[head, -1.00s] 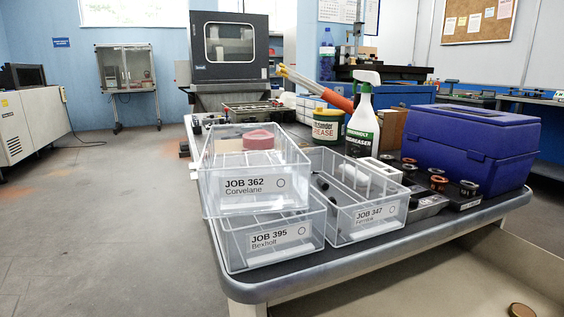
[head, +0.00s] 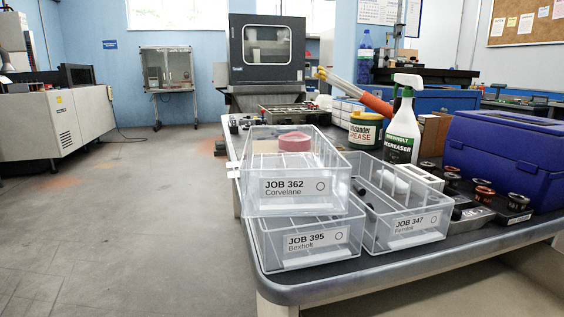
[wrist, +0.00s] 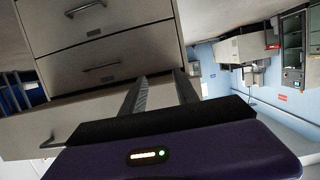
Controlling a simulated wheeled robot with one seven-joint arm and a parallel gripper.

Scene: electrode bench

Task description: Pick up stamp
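I cannot pick out a stamp for certain in either view. Small dark pieces (head: 362,188) lie in the clear bin labelled JOB 347 (head: 418,222), too small to name. Several small round black and copper-coloured pieces stand on a dark tray (head: 514,217) at the bench's right; I cannot tell what they are. My gripper (wrist: 160,76) shows in the wrist view with its two fingers apart and nothing between them. A grey drawer cabinet (wrist: 90,45) lies beyond the fingers. My gripper is out of the head view.
The clear bin JOB 362 (head: 295,188), with a pink roll (head: 294,141) in it, sits on bin JOB 395 (head: 318,240) at the bench's near corner. A grease tub (head: 365,131), a spray bottle (head: 401,135) and a blue case (head: 505,160) stand behind. Floor (head: 130,220) at left is clear.

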